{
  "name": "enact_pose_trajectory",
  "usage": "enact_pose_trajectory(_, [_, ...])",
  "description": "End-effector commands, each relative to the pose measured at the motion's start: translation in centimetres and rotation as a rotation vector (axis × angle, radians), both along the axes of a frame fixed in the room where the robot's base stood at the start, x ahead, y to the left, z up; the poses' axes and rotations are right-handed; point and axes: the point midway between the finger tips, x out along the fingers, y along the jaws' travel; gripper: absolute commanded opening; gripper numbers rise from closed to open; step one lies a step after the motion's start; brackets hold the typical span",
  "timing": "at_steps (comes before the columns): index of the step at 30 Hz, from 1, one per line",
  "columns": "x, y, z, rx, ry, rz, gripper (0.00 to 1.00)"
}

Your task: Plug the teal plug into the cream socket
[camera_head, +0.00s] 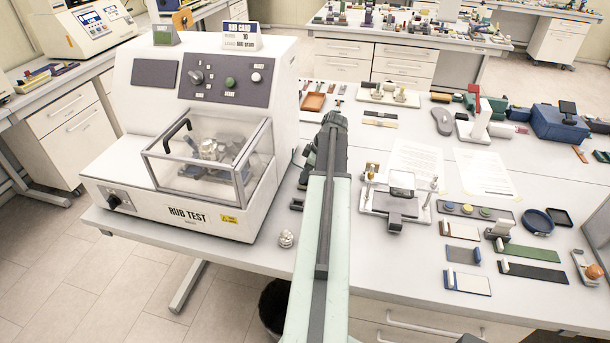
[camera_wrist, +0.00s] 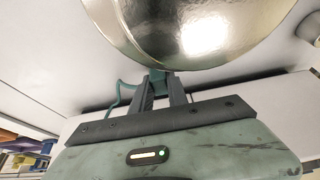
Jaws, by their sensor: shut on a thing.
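In the wrist view my gripper (camera_wrist: 161,88) has its two dark fingers close together on a small teal piece, the teal plug (camera_wrist: 158,75). Only a little of the plug shows between the fingertips. A thin teal cable (camera_wrist: 115,95) curves down at the left of the fingers. A large shiny round metal thing fills the top of the wrist view, just beyond the plug; I cannot tell whether they touch. In the head view my arm reaches forward over the table beside the rub test machine and hides the fingertips and the plug. I cannot make out the cream socket in either view.
The white rub test machine (camera_head: 145,95) stands left of my arm. A small metal weight (camera_head: 287,239) sits near the table's front edge. To the right are a metal fixture (camera_head: 395,207), papers (camera_head: 415,162) and several test strips. A pale surface (camera_wrist: 60,45) shows in the wrist view.

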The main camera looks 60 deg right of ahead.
Motion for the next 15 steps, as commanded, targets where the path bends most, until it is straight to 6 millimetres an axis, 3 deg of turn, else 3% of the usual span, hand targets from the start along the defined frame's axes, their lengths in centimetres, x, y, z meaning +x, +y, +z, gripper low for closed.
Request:
enact_pose_trajectory(6, [0.00, 0.00, -0.66, 0.000, 0.000, 0.000, 0.00])
enact_pose_trajectory(7, [0.00, 0.00, -0.53, 0.000, 0.000, 0.000, 0.28])
enact_pose_trajectory(9, [0.00, 0.00, -0.49, 0.000, 0.000, 0.000, 0.45])
enact_pose_trajectory(15, [0.01, 0.00, -0.48, 0.000, 0.000, 0.000, 0.45])
